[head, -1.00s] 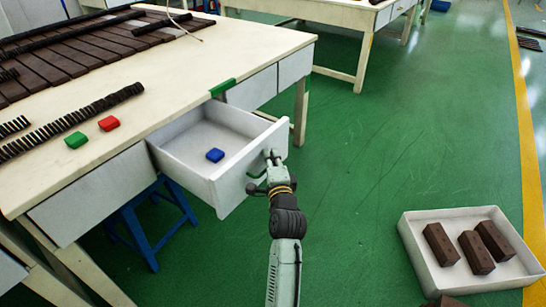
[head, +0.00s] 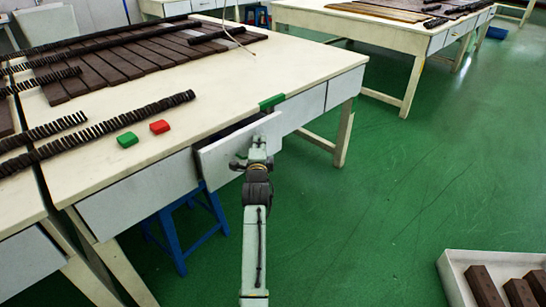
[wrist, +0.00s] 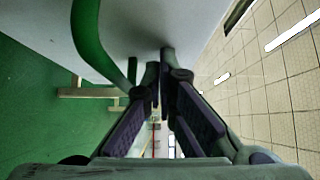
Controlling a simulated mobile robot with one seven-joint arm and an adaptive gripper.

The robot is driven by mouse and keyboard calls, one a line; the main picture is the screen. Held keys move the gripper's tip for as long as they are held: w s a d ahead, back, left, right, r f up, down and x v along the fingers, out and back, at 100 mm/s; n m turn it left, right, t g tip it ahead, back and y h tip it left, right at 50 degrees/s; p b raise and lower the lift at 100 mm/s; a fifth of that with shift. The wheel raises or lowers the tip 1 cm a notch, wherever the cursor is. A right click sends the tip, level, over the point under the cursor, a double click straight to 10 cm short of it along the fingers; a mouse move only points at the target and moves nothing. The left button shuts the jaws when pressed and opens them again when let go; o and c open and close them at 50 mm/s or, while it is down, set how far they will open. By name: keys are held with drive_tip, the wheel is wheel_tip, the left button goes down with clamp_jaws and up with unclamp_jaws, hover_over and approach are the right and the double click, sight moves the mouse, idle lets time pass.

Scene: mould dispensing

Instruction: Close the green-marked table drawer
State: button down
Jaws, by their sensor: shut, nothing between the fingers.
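The table drawer (head: 219,160) under the green mark (head: 271,101) on the table edge stands out a little, with a narrow dark gap behind its white front. My gripper (head: 257,142) is shut and empty, with its tips at the drawer front, right of its middle. In the wrist view the shut fingers (wrist: 159,62) point at the pale front (wrist: 205,22), beside the curved green handle (wrist: 89,38). I cannot tell whether the tips touch the front. The inside of the drawer is mostly hidden.
A green block (head: 127,140) and a red block (head: 160,127) lie on the white table (head: 210,88), near dark bars. A blue stool (head: 190,228) stands under it. A white tray (head: 455,278) with brown blocks is at lower right. The green floor between is clear.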

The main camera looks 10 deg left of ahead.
sight(248, 141)
drive_tip(key=w+a+b, duration=0.1)
drive_tip(key=a, duration=0.1)
drive_tip(key=w+a+b, duration=0.1)
drive_tip(key=shift+w+a+f, duration=0.1)
drive_tip(key=shift+w+a, duration=0.3)
drive_tip(key=shift+w+a+b, duration=0.15)
drive_tip(key=shift+a+b, duration=0.1)
drive_tip(key=shift+b, duration=0.15)
drive_tip(key=shift+r, duration=0.2)
